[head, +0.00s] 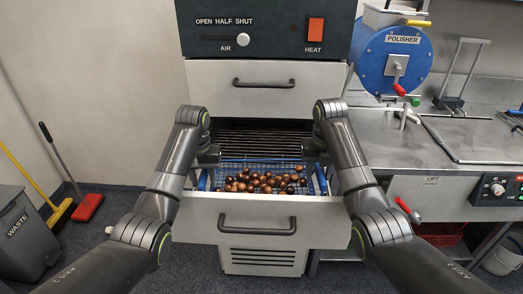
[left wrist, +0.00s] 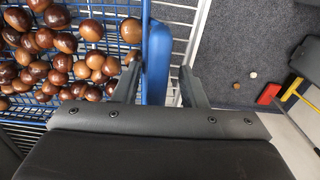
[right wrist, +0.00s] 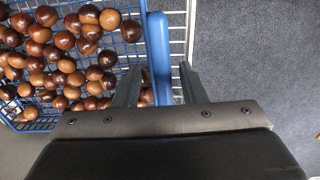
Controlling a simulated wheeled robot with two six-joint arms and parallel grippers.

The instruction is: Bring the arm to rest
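A blue wire basket (head: 232,163) full of brown chestnuts (head: 265,181) sits in the pulled-out drawer (head: 190,219). My left gripper (head: 210,165) is over the basket's left side. In the left wrist view its fingers (left wrist: 160,88) stand apart on either side of a blue handle bar (left wrist: 158,60), with gaps showing. My right gripper (head: 314,163) is over the right side. In the right wrist view its fingers (right wrist: 160,88) also stand apart around a blue bar (right wrist: 160,55). The fingertips' depth against the bars is hard to tell.
The roaster front with its AIR slider (head: 226,40) and HEAT switch (head: 315,30) rises behind. A blue polisher (head: 394,60) and steel counter (head: 470,138) stand at right.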

